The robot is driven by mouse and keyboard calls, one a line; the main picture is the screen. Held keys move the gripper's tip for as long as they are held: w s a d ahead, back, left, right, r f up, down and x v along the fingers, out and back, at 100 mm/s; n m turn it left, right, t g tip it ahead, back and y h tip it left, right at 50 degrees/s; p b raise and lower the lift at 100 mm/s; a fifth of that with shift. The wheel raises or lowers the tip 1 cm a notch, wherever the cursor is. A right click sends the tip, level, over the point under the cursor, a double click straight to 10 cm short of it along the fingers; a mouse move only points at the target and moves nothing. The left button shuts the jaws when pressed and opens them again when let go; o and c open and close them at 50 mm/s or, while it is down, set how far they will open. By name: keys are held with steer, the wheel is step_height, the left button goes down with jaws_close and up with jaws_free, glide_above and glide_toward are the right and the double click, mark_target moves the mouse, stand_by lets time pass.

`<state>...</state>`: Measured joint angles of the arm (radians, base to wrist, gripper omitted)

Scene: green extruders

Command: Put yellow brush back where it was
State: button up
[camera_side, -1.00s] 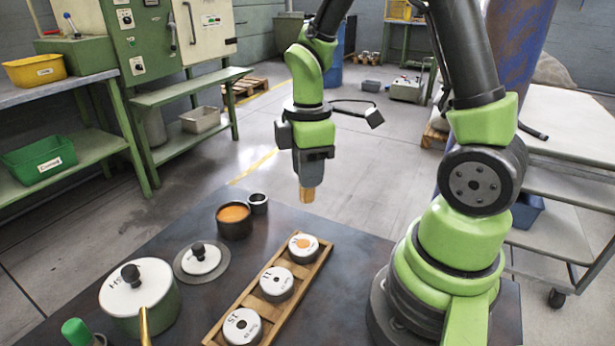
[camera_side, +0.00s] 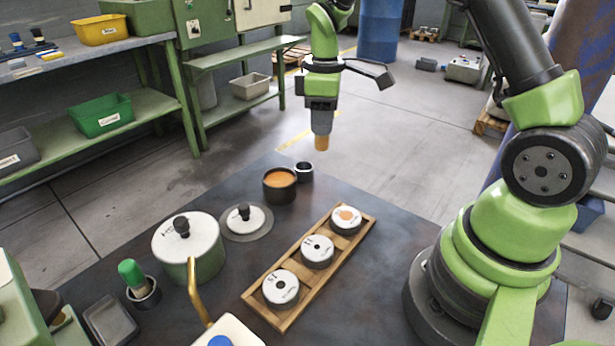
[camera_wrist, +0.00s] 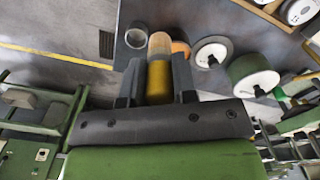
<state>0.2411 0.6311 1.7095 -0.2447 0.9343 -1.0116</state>
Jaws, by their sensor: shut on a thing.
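My gripper (camera_side: 321,120) is shut on the yellow brush (camera_side: 321,143) and holds it upright, tip down, in the air near the table's far edge. In the wrist view my gripper (camera_wrist: 157,82) has the yellow handle between its fingers, with the pale orange tip (camera_wrist: 159,43) sticking out. A small dark cup (camera_side: 304,172) stands on the table, below and slightly left of the brush in the side view. It looks empty, and its ring also shows in the wrist view (camera_wrist: 134,37). The brush is apart from the cup.
A dark pot with orange contents (camera_side: 280,187) stands next to the cup. Nearby are a disc with a knob (camera_side: 246,222), a green lidded pot (camera_side: 187,245), a wooden rack (camera_side: 285,318) with several round weights, and a green brush (camera_side: 132,274) in a cup. The table's middle is partly clear.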

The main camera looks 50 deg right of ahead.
steer(key=w+d+f+m, duration=0.1)
steer(key=w+d+m, duration=0.2)
steer(key=w, duration=0.3)
steer(key=f, duration=1)
steer(key=shift+w+a, duration=0.2)
steer(key=shift+w, duration=0.05)
steer(key=shift+f, duration=0.15)
steer(key=o, duration=0.9)
